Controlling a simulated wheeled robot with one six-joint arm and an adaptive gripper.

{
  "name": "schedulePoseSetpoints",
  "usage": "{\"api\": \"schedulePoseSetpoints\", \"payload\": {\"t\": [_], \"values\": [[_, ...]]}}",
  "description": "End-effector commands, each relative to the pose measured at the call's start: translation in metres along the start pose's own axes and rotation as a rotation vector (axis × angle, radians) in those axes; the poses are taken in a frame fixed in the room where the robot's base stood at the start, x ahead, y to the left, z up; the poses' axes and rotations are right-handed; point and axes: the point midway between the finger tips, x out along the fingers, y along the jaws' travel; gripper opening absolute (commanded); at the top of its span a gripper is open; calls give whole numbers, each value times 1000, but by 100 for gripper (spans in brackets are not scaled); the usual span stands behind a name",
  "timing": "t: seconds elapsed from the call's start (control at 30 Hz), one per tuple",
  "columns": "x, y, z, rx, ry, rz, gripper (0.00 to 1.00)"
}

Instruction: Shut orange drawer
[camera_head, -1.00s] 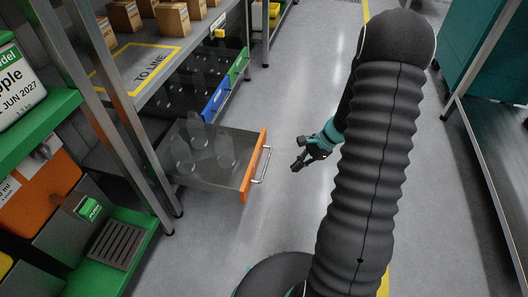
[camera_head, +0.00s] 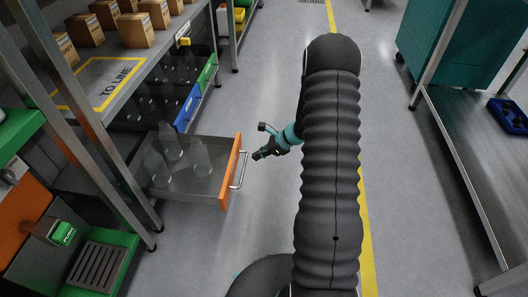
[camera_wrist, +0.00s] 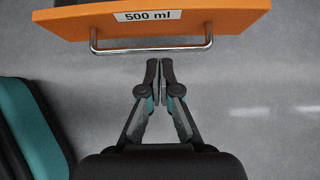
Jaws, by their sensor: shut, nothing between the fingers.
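The orange drawer (camera_head: 229,172) is pulled out from under the bench, with clear bottles (camera_head: 172,146) standing in it. Its orange front carries a silver bar handle (camera_head: 239,170). In the wrist view the orange front (camera_wrist: 200,20) shows a "500 ml" label, and the handle (camera_wrist: 150,49) runs below it. My gripper (camera_head: 262,141) is in front of the drawer, to the right of the handle. In the wrist view my gripper (camera_wrist: 159,68) is shut and empty, its fingertips just short of the handle, with a small gap showing.
A steel table (camera_head: 460,160) stands on the right. The aisle floor around my gripper is clear.

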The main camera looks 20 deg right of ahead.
Motion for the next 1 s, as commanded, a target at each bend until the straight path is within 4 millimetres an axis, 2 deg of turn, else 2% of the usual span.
{"api": "schedulePoseSetpoints", "payload": {"t": [0.03,0.2,0.4,0.6,1.0], "values": [[12,0,0,-1,0,3,0],[43,1,-1,-1,0,3,0],[61,0,20,-4,0,1,0],[69,0,28,-3,0,0,0],[70,0,29,-2,0,0,0]]}}
